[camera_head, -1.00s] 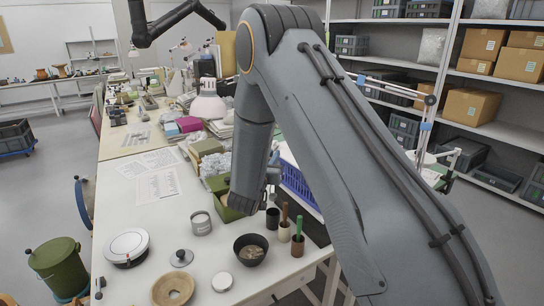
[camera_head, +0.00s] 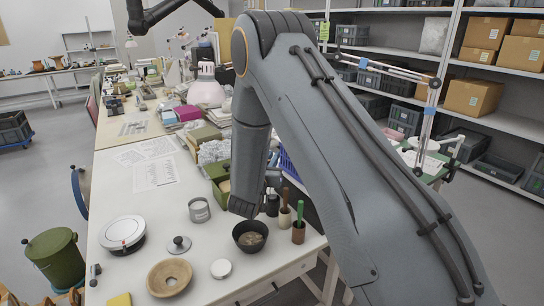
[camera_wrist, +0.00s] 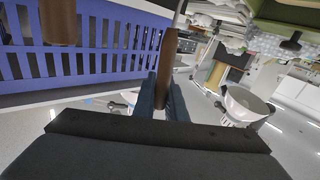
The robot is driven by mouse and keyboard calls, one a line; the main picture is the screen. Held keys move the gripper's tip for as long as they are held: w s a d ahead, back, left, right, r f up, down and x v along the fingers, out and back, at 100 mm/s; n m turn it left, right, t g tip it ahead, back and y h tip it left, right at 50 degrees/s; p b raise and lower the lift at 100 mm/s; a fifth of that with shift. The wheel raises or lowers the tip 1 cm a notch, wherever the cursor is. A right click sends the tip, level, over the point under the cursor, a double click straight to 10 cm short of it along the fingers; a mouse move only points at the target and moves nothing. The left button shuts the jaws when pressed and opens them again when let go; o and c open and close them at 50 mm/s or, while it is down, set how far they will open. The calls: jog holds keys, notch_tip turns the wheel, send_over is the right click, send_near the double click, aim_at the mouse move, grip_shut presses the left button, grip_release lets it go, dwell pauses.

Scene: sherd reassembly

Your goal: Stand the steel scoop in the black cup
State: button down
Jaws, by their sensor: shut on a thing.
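My gripper (camera_wrist: 163,92) is shut on a brown handle, which I take for the steel scoop's (camera_wrist: 167,62). A narrow pale metal part shows above the handle at the top of the wrist view. The scoop's bowl is not clearly visible. In the head view, the black cup (camera_head: 272,207) stands upright on the white table, just right of the black bowl. The end of my arm is close behind and above the cup there. My gripper's fingers and the scoop are mostly hidden by the arm in that view.
A black bowl (camera_head: 250,238) is close to the cup. Brown pots with a green-handled tool (camera_head: 299,232) and a brown-handled tool (camera_head: 284,220) stand right of it. A grey tin (camera_head: 199,211) is left. A blue crate (camera_wrist: 105,48) is near my gripper.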

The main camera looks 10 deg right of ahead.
jog(key=shift+f+b, duration=1.25)
jog(key=shift+f, duration=1.05)
jog(key=c, duration=1.7)
grip_release()
jog(key=shift+s, duration=0.1)
